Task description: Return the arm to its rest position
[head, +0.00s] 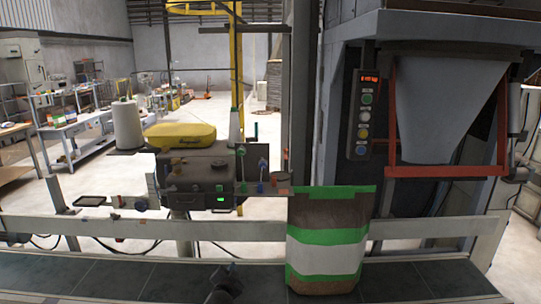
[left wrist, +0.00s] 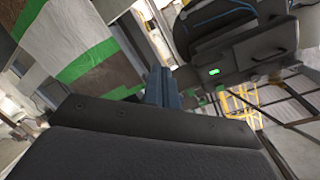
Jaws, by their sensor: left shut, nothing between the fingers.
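My left gripper (head: 229,270) is low in the head view, over the dark conveyor belt (head: 130,277), to the left of the bag. Its fingers (left wrist: 160,86) are together and empty in the left wrist view. The bag (head: 325,250) is brown with green and white bands and stands upright on the belt, apart from the gripper. It also shows tilted at the upper left of the left wrist view (left wrist: 82,38). My right gripper is in neither view.
A pale rail (head: 235,230) runs behind the belt. Behind it stand a dark machine (head: 200,170) with a green display and yellow cover, and a white thread cone (head: 127,124). A grey hopper (head: 445,105) in a red frame and a button panel (head: 364,115) are at right.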

